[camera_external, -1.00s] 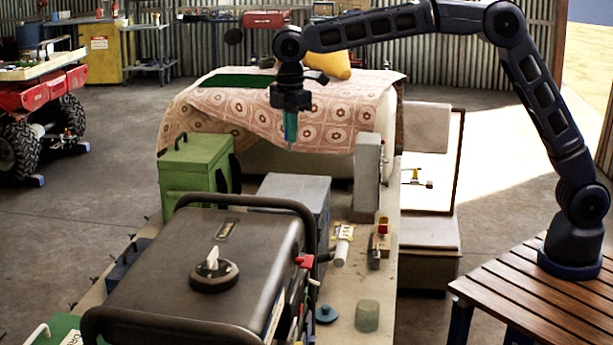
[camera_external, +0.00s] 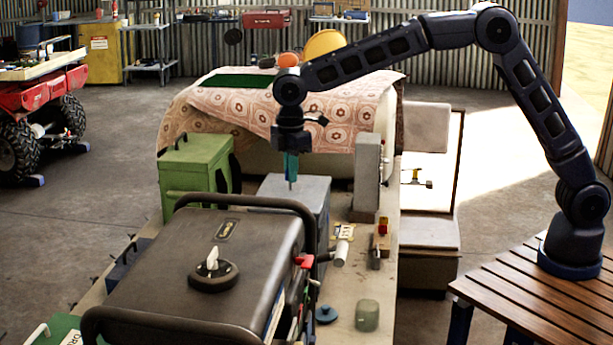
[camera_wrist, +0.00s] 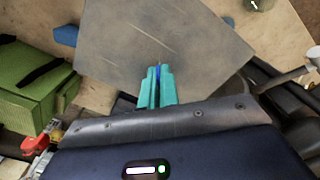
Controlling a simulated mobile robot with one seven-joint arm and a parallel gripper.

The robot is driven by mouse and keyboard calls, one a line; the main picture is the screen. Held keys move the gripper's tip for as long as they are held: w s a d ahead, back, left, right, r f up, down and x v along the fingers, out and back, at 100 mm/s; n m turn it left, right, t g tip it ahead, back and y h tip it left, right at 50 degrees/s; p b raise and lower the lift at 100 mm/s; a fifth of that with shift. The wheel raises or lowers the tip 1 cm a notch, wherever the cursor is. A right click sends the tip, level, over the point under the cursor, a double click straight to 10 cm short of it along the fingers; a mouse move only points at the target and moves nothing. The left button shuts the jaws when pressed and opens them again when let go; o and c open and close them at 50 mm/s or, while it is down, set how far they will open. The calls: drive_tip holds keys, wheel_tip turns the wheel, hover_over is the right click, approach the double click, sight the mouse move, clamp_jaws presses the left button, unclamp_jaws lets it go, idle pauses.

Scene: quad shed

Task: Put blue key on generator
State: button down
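My gripper (camera_external: 291,166) points down, with its teal fingertips (camera_wrist: 157,86) close together. A thin blue piece, which looks like the blue key (camera_wrist: 158,71), shows between the fingertips in the wrist view. In the external view only a thin tip shows below the fingers, too small to make out. The black generator (camera_external: 190,265) with a tubular frame and a round cap (camera_external: 214,276) stands at the front left. My gripper is above the grey box (camera_external: 318,205) just behind the generator. The box's flat top (camera_wrist: 165,40) fills the upper middle of the wrist view.
A green box (camera_external: 190,175) stands left of the grey box. An upright grey block (camera_external: 367,180) stands to the right. A small jar (camera_external: 367,315), a blue knob-like piece (camera_external: 325,314) and a tagged cylinder (camera_external: 342,248) lie on the bench. A patterned cloth (camera_external: 230,115) covers something behind.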

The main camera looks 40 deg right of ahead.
drive_tip(key=c, duration=1.6)
unclamp_jaws()
drive_tip(key=shift+f, duration=0.1)
drive_tip(key=shift+c, duration=0.2)
wheel_tip(320, 180, up, 12)
